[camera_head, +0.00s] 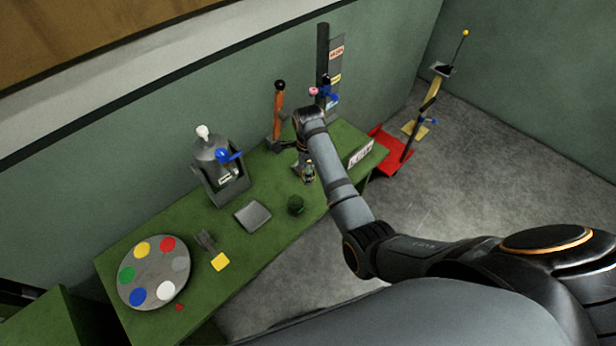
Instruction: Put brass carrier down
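My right arm comes in from the right and reaches over the green bench (245,240). Its wrist is bent down at the bench's far right part, and the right gripper (306,174) points down there. The gripper is small and partly hidden by my forearm, so I cannot tell whether its fingers are open or shut. A small brass-coloured piece (309,171) shows at the gripper and may be the brass carrier. I cannot tell whether it is held or touches the bench. My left gripper is out of view.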

